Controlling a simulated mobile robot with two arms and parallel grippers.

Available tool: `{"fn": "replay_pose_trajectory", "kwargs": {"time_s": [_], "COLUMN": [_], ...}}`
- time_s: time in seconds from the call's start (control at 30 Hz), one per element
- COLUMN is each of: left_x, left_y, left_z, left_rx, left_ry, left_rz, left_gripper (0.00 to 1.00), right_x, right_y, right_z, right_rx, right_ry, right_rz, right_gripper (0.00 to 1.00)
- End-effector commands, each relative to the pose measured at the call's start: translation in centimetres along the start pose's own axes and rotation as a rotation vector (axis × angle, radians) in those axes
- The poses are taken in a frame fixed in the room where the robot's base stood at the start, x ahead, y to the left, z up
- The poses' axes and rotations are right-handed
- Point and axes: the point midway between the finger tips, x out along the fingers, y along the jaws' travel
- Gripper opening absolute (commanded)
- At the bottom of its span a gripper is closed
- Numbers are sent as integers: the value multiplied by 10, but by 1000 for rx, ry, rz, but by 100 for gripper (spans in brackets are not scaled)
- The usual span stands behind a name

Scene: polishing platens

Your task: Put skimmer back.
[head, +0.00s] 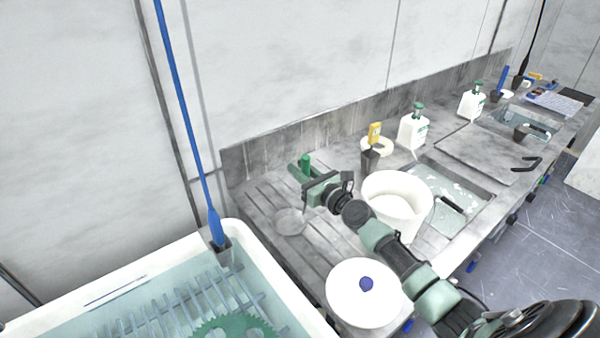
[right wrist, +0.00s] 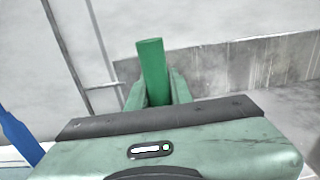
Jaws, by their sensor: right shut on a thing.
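My right gripper (head: 303,172) is shut on a green handle, which I take to be the skimmer (head: 306,160). The handle's end sticks up between the fingers. In the right wrist view the green handle (right wrist: 152,72) stands nearly upright between the fingertips (right wrist: 156,92). A pale round mesh-like shape (head: 290,222) shows below the gripper, over the grooved drainboard. It looks like the skimmer's head, but its link to the handle is hidden. My left gripper is not in view.
A white bucket (head: 378,183) stands on the bench beside my right arm. A white lid with a blue knob (head: 345,297) lies nearer. A white tank (head: 285,290) with water, a rack and a blue-handled pole (head: 214,228) is at left. Bottles (head: 412,130) stand along the back.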

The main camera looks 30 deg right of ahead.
Motion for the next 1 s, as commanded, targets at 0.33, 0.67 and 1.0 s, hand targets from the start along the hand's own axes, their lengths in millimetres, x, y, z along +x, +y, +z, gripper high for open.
{"fn": "replay_pose_trajectory", "kwargs": {"time_s": [0.33, 0.67, 1.0], "left_x": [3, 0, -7], "left_y": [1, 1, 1], "left_z": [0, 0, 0], "left_rx": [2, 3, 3], "left_ry": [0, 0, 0], "left_rz": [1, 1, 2], "left_gripper": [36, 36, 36], "right_x": [0, 0, -53], "right_y": [0, 0, 1], "right_z": [-4, 0, -1], "right_rx": [0, 0, 1], "right_ry": [0, 0, 4], "right_rz": [1, 1, 2], "right_gripper": [43, 43, 43]}}
